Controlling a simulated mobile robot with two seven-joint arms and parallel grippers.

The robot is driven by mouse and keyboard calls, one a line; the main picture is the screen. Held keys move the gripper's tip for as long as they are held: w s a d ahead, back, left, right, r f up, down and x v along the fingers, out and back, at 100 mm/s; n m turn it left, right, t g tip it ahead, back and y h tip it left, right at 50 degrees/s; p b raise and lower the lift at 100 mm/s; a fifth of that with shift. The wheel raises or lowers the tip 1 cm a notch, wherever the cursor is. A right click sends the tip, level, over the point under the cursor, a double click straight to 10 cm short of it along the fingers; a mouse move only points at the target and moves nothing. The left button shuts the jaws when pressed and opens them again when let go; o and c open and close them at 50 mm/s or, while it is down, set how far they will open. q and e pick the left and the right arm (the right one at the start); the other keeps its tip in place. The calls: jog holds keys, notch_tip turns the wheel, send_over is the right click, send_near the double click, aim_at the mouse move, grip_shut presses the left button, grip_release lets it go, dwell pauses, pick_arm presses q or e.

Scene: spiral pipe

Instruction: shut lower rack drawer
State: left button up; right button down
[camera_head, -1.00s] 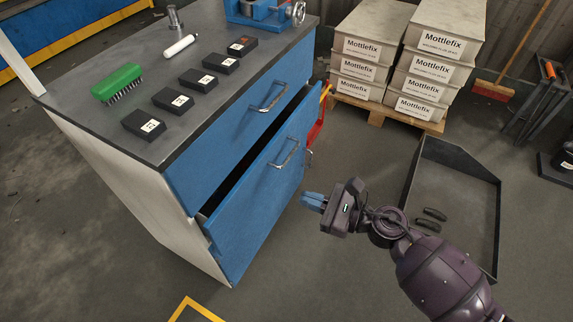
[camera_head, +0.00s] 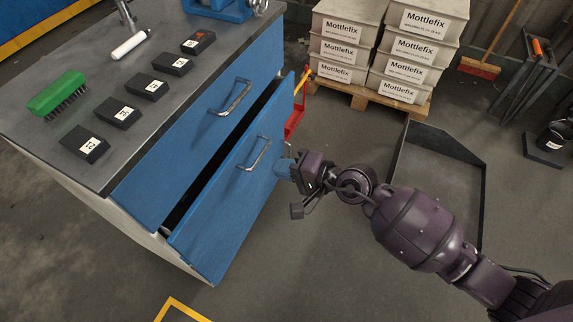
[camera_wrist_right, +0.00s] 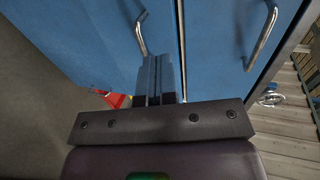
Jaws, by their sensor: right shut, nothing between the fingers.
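The lower drawer (camera_head: 225,212) of the blue rack is pulled partly out, with a dark gap above its front. Its metal handle (camera_head: 255,154) faces right, and it shows in the right wrist view (camera_wrist_right: 141,36) just beyond the fingers. The upper drawer (camera_head: 190,150) is flush with the rack. My right gripper (camera_head: 279,168) is shut and empty, its blue fingertips at the lower drawer front, just right of the handle. In the right wrist view the fingers (camera_wrist_right: 157,76) point at the blue front; whether they touch it I cannot tell. My left gripper is not in view.
The rack top (camera_head: 150,105) holds a green brush (camera_head: 56,93), several black numbered blocks, a white cylinder (camera_head: 130,45) and a blue vise (camera_head: 222,8). Stacked Mottlefix boxes (camera_head: 340,50) stand on a pallet behind. A dark open tray (camera_head: 440,142) lies on the floor at right.

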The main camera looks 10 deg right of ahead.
aim_at(235, 156)
jog(key=b+x, duration=0.1)
jog(key=x, duration=0.7)
jog(key=shift+w+a, duration=0.2)
jog(key=shift+a, duration=0.1)
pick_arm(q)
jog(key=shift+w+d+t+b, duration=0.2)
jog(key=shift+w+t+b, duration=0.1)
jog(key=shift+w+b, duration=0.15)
pick_arm(e)
jog(key=shift+w+a+r, duration=0.15)
jog(key=shift+w+a, duration=0.4)
jog(key=shift+a, duration=0.15)
